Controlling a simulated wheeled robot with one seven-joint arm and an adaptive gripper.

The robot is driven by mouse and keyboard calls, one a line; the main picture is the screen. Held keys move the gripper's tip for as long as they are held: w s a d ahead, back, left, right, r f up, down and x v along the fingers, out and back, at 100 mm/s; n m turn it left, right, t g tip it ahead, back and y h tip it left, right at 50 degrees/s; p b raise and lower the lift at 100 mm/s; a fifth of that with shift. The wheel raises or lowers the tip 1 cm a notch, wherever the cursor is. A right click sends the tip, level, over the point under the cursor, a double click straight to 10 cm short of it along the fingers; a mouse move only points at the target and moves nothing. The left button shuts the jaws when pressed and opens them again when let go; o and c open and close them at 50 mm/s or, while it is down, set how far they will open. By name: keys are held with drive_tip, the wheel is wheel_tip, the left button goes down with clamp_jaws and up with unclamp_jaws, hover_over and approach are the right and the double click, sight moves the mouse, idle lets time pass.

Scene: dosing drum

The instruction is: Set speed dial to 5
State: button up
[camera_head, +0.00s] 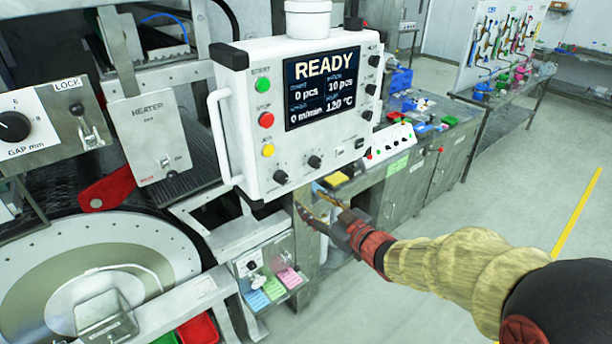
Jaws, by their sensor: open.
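A white control panel (225,118) with a dark screen (320,88) hangs at the picture's middle. The screen reads READY, 0 pcs, 10 pcs, 0 m/min and 120 °C. Black dials sit along its lower edge, one at the left (281,177) and one near the middle (314,161). Several more small black knobs run down the right side. The labels are too small to read, so I cannot tell which is the speed dial or its setting. My gripper (309,201) is open and empty, below the panel's lower edge and apart from the dials.
Green, red and yellow buttons (267,119) line the panel's left side, beside a white handle (218,135). A GAP mm dial (13,126) and a LOCK lever (88,128) are at far left. A small box with colored cards (272,288) stands below.

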sight(284, 179)
drive_tip(key=w+a+r, duration=0.1)
drive_tip(key=a, duration=0.1)
drive_tip(key=w+a+r+y, duration=0.1)
drive_tip(key=w+a, duration=0.1)
drive_tip(key=w+a+r+y, duration=0.1)
drive_tip(key=w+a+r, duration=0.1)
drive_tip(key=a, duration=0.1)
drive_tip(key=shift+n, duration=0.4)
drive_tip(key=c, duration=0.4)
drive_tip(key=c, duration=0.7)
drive_tip(key=shift+c, duration=0.3)
